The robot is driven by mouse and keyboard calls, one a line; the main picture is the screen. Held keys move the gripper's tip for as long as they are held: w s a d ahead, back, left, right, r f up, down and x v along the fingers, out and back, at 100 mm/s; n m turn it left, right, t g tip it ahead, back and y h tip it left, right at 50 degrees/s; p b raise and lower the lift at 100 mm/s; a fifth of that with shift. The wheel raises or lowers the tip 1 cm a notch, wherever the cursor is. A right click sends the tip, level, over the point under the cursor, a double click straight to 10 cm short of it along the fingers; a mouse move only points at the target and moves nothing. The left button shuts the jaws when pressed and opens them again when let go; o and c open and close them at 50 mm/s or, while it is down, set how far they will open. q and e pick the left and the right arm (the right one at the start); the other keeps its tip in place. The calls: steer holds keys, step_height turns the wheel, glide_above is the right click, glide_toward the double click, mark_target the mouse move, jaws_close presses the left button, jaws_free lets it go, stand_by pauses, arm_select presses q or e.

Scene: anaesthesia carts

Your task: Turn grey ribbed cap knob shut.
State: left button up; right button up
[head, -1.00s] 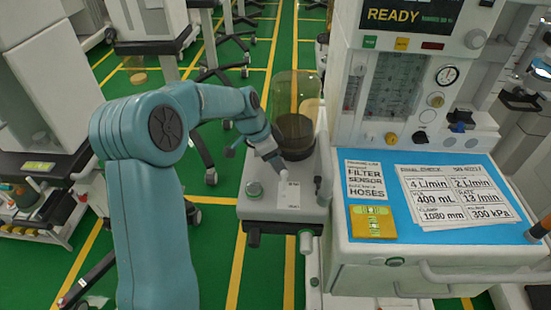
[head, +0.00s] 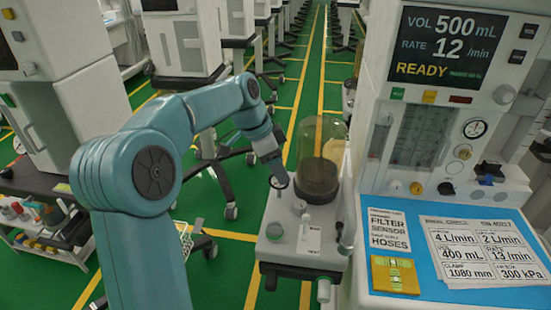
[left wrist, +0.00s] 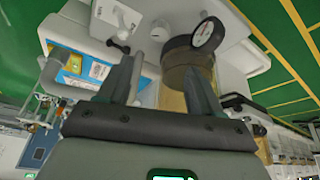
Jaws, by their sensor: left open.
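A small round gauge (head: 279,181) shows just below the gripper; the gauge also shows in the left wrist view (left wrist: 208,33). My right gripper is not in view.
A clear canister with dark contents (head: 318,175) stands behind the knob. A white round cap (head: 300,206) and a BAG/VENT switch plate (head: 312,240) are close by. The anaesthesia cart's blue worktop (head: 420,285) is to the right.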

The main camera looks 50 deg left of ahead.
arm_select(q)
steer(key=shift+v, duration=0.8)
